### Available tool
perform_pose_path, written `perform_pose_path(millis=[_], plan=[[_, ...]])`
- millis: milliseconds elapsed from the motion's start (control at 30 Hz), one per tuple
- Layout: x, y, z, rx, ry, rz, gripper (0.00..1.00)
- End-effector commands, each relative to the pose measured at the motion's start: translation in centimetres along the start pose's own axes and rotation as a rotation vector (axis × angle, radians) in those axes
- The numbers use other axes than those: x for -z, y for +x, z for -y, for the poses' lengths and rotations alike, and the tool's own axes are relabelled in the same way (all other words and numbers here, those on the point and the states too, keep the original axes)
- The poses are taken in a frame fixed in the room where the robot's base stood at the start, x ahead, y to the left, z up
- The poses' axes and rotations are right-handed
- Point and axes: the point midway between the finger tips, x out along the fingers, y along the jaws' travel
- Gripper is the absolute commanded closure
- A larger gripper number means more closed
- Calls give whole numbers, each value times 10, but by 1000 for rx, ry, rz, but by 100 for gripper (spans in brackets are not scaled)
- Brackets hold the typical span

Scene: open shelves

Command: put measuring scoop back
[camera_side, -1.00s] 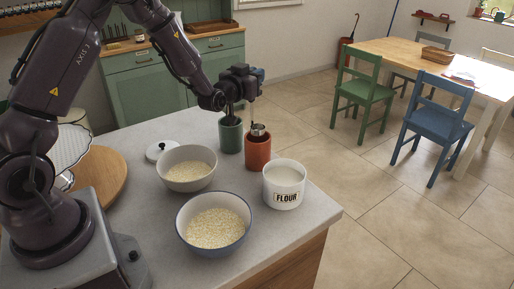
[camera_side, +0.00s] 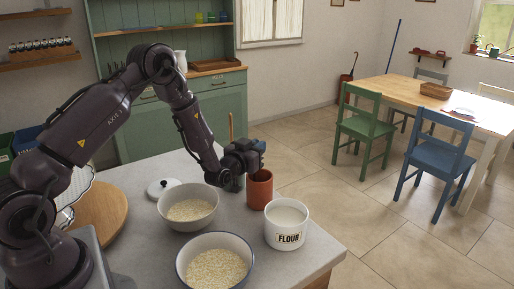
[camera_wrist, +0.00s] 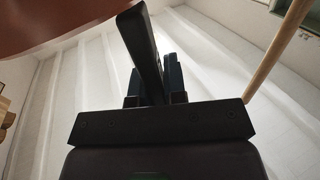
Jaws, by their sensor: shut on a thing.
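My gripper (camera_side: 250,158) is low over the back of the counter, just above and beside the red-orange crock (camera_side: 260,192). In the wrist view its fingers (camera_wrist: 155,85) are close together around a dark bar (camera_wrist: 142,45), which looks like the scoop's handle. The scoop's metal bowl does not show in either view now; I cannot tell whether it is inside the crock. The crock's red-brown side shows in the wrist view (camera_wrist: 60,22).
The flour canister (camera_side: 287,230), a grey bowl (camera_side: 168,218) of grain and a blue-rimmed bowl (camera_side: 182,268) stand in front. A white lid (camera_side: 163,188) lies at left.

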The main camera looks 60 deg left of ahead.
Motion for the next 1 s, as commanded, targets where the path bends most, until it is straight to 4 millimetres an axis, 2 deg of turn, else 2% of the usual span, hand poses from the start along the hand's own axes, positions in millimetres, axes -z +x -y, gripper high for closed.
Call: perform_pose_path(millis=[67, 100, 167, 200, 533, 733, 800, 1000], plan=[[-3, 0, 0, 0, 0, 1, 100], [-2, 0, 0, 0, 0, 0, 79], [-2, 0, 0, 0, 0, 1, 65], [-2, 0, 0, 0, 0, 1, 62], [2, -2, 0, 0, 0, 1, 62], [1, -33, 0, -2, 3, 4, 62], [20, -30, 0, -1, 1, -7, 62], [54, -30, 0, 0, 0, -4, 62]])
